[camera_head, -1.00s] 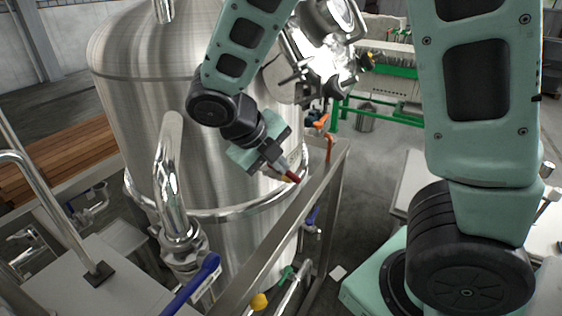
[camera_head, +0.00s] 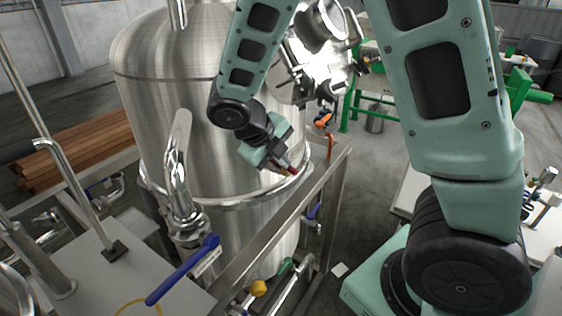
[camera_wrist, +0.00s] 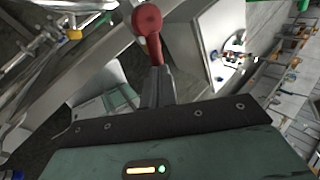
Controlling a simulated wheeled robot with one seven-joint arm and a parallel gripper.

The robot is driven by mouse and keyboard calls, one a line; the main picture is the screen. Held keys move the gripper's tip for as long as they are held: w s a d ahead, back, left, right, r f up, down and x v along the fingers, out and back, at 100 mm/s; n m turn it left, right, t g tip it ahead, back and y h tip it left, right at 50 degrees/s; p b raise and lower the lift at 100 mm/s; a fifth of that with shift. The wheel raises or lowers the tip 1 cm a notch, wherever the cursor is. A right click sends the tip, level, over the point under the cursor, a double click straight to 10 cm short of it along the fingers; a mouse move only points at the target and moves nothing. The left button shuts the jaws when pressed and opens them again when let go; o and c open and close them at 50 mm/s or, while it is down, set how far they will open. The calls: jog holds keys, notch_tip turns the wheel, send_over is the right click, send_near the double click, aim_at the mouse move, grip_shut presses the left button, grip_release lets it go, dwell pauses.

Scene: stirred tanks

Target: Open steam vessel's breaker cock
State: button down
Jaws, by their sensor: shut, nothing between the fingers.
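The large steel vessel (camera_head: 165,100) stands left of centre in the head view. My gripper (camera_head: 282,163) is in front of its right side, pointing down to the right. A red handle (camera_head: 292,170) shows right at the fingertips. In the wrist view, this red handle (camera_wrist: 148,22) has a rounded end and lies just beyond my shut fingers (camera_wrist: 157,72), in line with them. I cannot tell if they touch it. Its mount is hidden, and I cannot tell whether it is the breaker cock or how far it is turned.
A steel frame rail (camera_head: 285,215) runs beside the vessel. A blue-handled valve (camera_head: 185,268) is at the front and a yellow knob (camera_head: 258,288) is low down. An orange handle (camera_head: 323,120) is behind the gripper. Green-framed equipment (camera_head: 350,105) stands behind.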

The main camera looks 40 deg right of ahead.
jog(key=shift+s+d+r+n+p, duration=0.15)
jog(key=shift+d+n+p, duration=0.35)
jog(key=shift+p, duration=0.4)
jog(key=shift+f, duration=0.2)
